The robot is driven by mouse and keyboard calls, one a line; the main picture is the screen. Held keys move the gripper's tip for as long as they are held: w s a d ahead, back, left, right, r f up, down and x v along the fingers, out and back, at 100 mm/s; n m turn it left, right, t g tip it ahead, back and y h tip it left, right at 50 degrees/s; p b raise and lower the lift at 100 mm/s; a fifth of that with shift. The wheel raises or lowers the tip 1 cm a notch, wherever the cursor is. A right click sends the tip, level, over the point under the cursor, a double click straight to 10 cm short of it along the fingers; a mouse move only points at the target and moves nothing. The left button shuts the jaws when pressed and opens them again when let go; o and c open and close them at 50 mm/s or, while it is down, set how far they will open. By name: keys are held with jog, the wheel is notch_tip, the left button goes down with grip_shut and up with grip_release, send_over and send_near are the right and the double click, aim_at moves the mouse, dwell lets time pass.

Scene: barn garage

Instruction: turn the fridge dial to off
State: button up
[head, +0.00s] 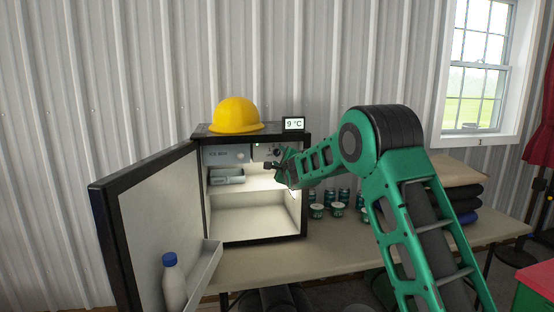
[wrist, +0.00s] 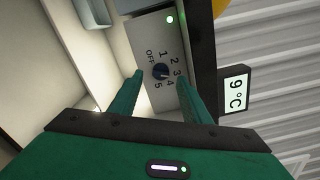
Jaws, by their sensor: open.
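The small fridge (head: 256,240) stands on the table with its door (head: 150,225) swung open to the left. Its dial (wrist: 161,70), a dark round knob on a light panel marked OFF and 1 to 5, shows in the wrist view. A pale mark on the knob seems to face the 4 and 5 side, but it is too small to be sure. My gripper (wrist: 161,83) is open, with one green finger on each side of the dial; I cannot tell whether they touch it. In the head view my gripper (head: 281,166) reaches in at the fridge's upper right and partly covers the panel.
A yellow hard hat (head: 236,114) and a display reading 9 °C (head: 294,124) sit on top of the fridge. A bottle with a blue cap (head: 173,285) stands in the door shelf. Several cans (head: 317,211) stand right of the fridge, below my arm. The table front (head: 330,262) is clear.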

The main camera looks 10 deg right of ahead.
aim_at(278, 154)
jog(key=shift+w, duration=1.7)
jog(key=c, duration=1)
jog(key=shift+c, duration=0.2)
